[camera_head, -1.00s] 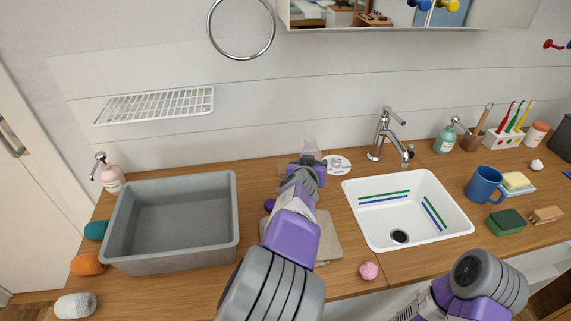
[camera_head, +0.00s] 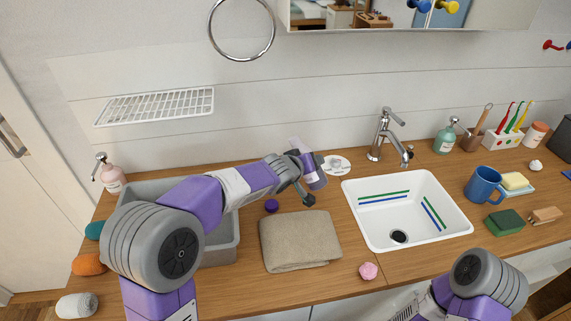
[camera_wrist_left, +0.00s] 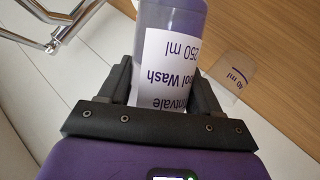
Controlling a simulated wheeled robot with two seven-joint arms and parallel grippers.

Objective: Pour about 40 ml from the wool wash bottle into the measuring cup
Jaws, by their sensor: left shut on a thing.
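The wool wash bottle (camera_head: 316,180) holds purple liquid and has a white label, which shows upside down in the left wrist view (camera_wrist_left: 172,62). My left gripper (camera_head: 304,164) is shut on it above the counter near the back wall. The bottle is tilted in the head view, its clear end toward the upper left; I see no liquid leaving it. The clear measuring cup (camera_wrist_left: 236,73), with a 40 ml mark, stands on the wood beside the bottle in the left wrist view. I cannot make it out surely in the head view. My right gripper is out of view.
A purple cap (camera_head: 271,206) lies on the counter behind a folded beige towel (camera_head: 300,240). A white disc (camera_head: 336,164) is right of the bottle. The white sink (camera_head: 452,225) and tap (camera_head: 383,132) stand further right. My left arm partly hides the grey basin (camera_head: 225,255).

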